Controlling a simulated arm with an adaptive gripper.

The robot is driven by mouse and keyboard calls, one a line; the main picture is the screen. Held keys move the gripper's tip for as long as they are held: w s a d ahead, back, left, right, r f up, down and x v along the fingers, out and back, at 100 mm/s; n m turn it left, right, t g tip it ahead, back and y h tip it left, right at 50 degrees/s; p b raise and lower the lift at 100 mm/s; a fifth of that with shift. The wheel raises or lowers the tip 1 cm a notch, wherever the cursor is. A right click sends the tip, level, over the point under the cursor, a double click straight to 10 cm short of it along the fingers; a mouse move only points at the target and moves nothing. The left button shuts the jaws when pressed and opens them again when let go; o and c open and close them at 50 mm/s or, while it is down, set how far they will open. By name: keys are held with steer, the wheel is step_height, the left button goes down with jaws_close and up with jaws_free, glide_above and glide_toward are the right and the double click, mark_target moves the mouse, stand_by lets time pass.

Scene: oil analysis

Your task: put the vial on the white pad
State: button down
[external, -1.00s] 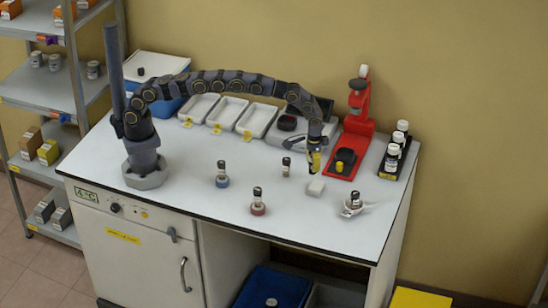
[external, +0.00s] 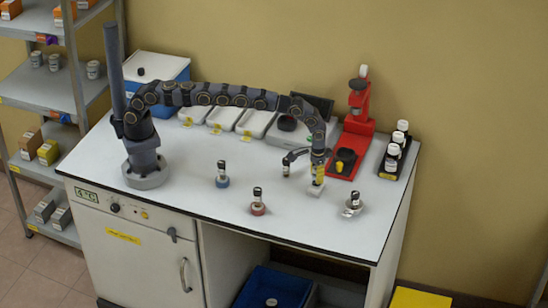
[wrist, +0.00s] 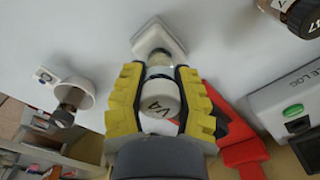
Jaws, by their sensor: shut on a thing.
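My gripper (external: 318,172) is shut on a vial, directly above the white pad (external: 316,190). In the wrist view the vial's white cap (wrist: 160,97), marked "VA", is between the yellow fingers of my gripper (wrist: 160,85). The vial's clear lower part (wrist: 159,60) is toward the pad, which shows beyond it as a white square (wrist: 172,32). The vial's bottom appears over the pad, roughly in its middle. I cannot tell whether it touches. In the external view the fingers mostly hide the vial.
Other vials stand nearby: one with a blue base (external: 222,182), one with a red base (external: 258,209), one in a white dish (external: 352,213). A red stand (external: 357,130) and a black rack of bottles (external: 393,170) are at right. White trays (external: 255,122) line the back.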

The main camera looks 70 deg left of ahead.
steer(key=c, duration=0.8)
jaws_free()
steer(key=shift+c, duration=0.2)
